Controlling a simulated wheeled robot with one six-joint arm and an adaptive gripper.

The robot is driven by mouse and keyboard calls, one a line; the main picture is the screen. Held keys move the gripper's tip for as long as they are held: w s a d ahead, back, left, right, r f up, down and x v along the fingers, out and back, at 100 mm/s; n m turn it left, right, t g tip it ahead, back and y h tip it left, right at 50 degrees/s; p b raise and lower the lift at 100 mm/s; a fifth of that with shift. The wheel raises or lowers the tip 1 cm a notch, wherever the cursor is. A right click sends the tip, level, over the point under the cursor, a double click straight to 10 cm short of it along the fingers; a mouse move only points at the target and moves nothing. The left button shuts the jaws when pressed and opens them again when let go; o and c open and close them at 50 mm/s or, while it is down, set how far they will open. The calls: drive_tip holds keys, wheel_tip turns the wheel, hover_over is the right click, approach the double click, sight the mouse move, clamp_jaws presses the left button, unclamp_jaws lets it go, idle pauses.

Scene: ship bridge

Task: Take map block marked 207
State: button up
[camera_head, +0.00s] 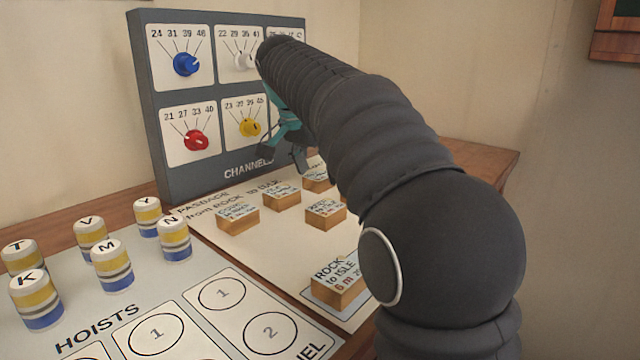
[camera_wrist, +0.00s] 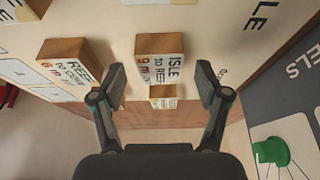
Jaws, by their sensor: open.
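Several wooden map blocks with white labelled tops lie on the pale passage chart (camera_head: 215,228). The nearest, "ROCK to ISLE 6 m" (camera_head: 338,292), is partly hidden by my arm; no label clearly reads 207. In the wrist view, a block lettered "ISLE 9 m" (camera_wrist: 158,45) lies ahead between the fingers, with a small block-like piece (camera_wrist: 163,91) closer; its print is too small to read. A "REEF to" block (camera_wrist: 70,50) is to the left. My gripper (camera_wrist: 161,82) is open and empty; in the head view it (camera_head: 285,145) hangs above the far blocks.
A grey channels panel (camera_head: 150,90) with coloured knobs stands upright behind the chart, close to my gripper. Striped lettered cylinders (camera_head: 112,265) stand on the hoists board (camera_head: 60,315) at left. A green knob (camera_wrist: 270,150) shows in the wrist view. The wooden desk top (camera_head: 480,160) is bare at right.

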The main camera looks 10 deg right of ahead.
drive_tip(key=shift+d+f, duration=0.1)
drive_tip(key=shift+f, duration=0.15)
drive_tip(key=c, duration=1.2)
drive_tip(key=shift+r, duration=0.15)
